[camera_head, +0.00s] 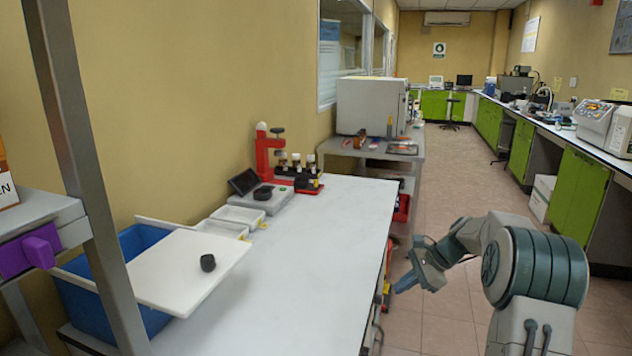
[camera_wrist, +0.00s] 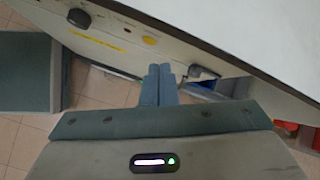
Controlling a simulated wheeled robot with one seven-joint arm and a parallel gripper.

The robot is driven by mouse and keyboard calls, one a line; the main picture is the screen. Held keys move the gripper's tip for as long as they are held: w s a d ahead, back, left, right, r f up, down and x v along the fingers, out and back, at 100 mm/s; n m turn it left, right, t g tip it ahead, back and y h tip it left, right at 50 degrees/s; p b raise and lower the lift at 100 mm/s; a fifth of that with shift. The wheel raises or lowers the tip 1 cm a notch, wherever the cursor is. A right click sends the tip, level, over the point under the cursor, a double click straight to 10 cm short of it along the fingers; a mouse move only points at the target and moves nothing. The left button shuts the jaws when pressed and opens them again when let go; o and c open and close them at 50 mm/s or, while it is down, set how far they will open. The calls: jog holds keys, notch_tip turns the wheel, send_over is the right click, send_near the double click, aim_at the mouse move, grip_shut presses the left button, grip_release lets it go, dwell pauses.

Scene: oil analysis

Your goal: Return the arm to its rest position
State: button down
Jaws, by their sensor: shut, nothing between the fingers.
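My arm shows at the right of the head view, over the aisle beside the white bench (camera_head: 330,215). My gripper (camera_head: 402,286) is off the bench's right edge, apart from it as far as I can tell. In the wrist view my gripper (camera_wrist: 158,70) has its two blue-grey fingers side by side, closed, with nothing between them. The bench side with a yellow knob (camera_wrist: 149,40) and dark knobs lies just beyond the fingers there.
A white board (camera_head: 190,268) with a small black piece (camera_head: 208,262) lies across a blue bin (camera_head: 75,290). A red stand (camera_head: 265,155) and small bottles are at the bench's back. Green cabinets (camera_head: 580,190) line the right. The aisle floor (camera_head: 455,190) is open.

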jog(key=s+a+r+n+h+p, duration=0.1)
jog(key=s+a+r+n+h, duration=0.1)
jog(key=s+r+n, duration=0.3)
jog(key=s+a+r+n+h+p, duration=0.1)
jog(key=s+a+r+p, duration=0.15)
jog(key=s, duration=0.55)
jog(key=s+a+r+n+h+p, duration=0.1)
jog(key=s+a+r+n+h, duration=0.15)
jog(key=s+r, duration=0.3)
jog(key=s+n+h+p, duration=0.2)
jog(key=s+n, duration=0.5)
jog(key=s, duration=0.9)
jog(key=shift+s+a+t, duration=0.2)
jog(key=shift+a+t, duration=0.2)
